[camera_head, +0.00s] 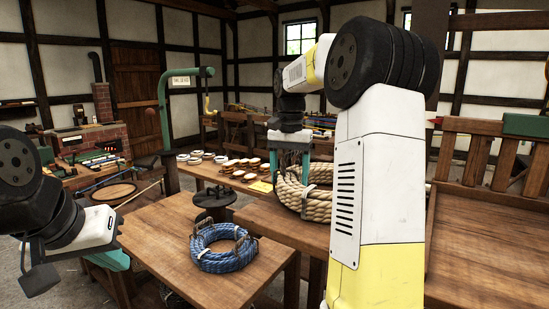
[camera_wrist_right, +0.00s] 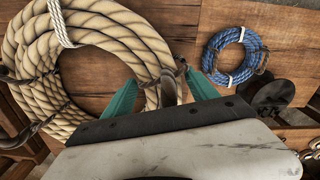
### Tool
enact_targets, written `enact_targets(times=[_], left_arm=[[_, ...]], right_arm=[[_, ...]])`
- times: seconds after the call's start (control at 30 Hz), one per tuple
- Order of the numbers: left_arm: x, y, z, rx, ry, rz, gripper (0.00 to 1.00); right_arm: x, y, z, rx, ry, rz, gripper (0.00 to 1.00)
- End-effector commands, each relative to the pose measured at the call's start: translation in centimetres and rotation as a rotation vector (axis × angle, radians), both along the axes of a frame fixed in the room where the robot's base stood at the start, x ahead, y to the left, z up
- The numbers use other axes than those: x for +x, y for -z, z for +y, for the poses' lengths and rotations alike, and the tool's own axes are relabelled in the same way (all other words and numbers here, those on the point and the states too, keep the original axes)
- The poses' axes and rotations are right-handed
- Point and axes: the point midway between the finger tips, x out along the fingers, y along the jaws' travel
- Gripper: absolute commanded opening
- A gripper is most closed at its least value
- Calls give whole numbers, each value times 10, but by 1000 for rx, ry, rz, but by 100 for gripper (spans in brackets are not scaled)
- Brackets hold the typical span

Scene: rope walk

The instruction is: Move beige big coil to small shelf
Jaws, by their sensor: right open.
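The beige big coil (camera_head: 318,205) lies on a wooden table, partly hidden in the head view by my right arm. It fills the upper left of the right wrist view (camera_wrist_right: 30,85), with white ties and dark hook-like pieces on it. I cannot identify the small shelf with certainty.
A blue coil (camera_head: 222,247) lies on the front table (camera_head: 170,240), beside a dark round stand (camera_head: 214,198). A slatted wooden piece (camera_head: 485,165) with a bare flat surface stands at the right. A green post (camera_head: 164,110) rises behind the tables.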

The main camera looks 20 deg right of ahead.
Motion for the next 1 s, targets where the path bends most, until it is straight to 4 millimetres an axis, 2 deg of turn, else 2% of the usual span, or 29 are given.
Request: enact_targets(times=[0.3,0.5,0.7,1.0], left_arm=[[0,0,0,0,0,0,0],[0,0,0,0,0,0,0],[0,0,0,0,0,0,0],[0,0,0,0,0,0,0]], right_arm=[[1,-68,1,0,0,-5,67],[1,-98,0,1,0,-3,67],[0,-109,0,0,0,-1,67],[0,-109,0,1,0,-1,67]])
